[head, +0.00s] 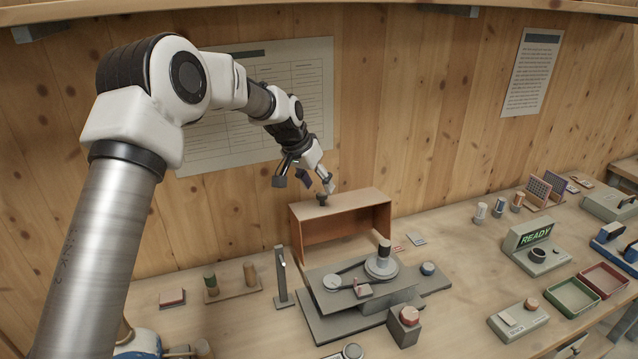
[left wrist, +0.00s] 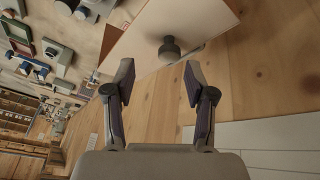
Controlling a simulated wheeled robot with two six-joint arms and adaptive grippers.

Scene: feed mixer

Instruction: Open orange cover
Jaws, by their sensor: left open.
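The orange cover (head: 345,207) is a brown-orange box with an open front, standing at the back of the bench near the wall. A dark knob (head: 321,199) sticks up from its top. My left gripper (head: 305,183) is open and empty, just above and beside the knob. In the left wrist view, the knob (left wrist: 169,48) shows ahead of the two spread fingers (left wrist: 159,72), apart from them, on the pale top of the cover (left wrist: 150,28). My right gripper is not seen.
A grey machine with pulleys (head: 362,283) and a belt stands in front of the cover. A thin post (head: 282,277) stands to its left. A READY box (head: 536,245) and red and green trays (head: 573,297) are at right. The wooden wall is close behind.

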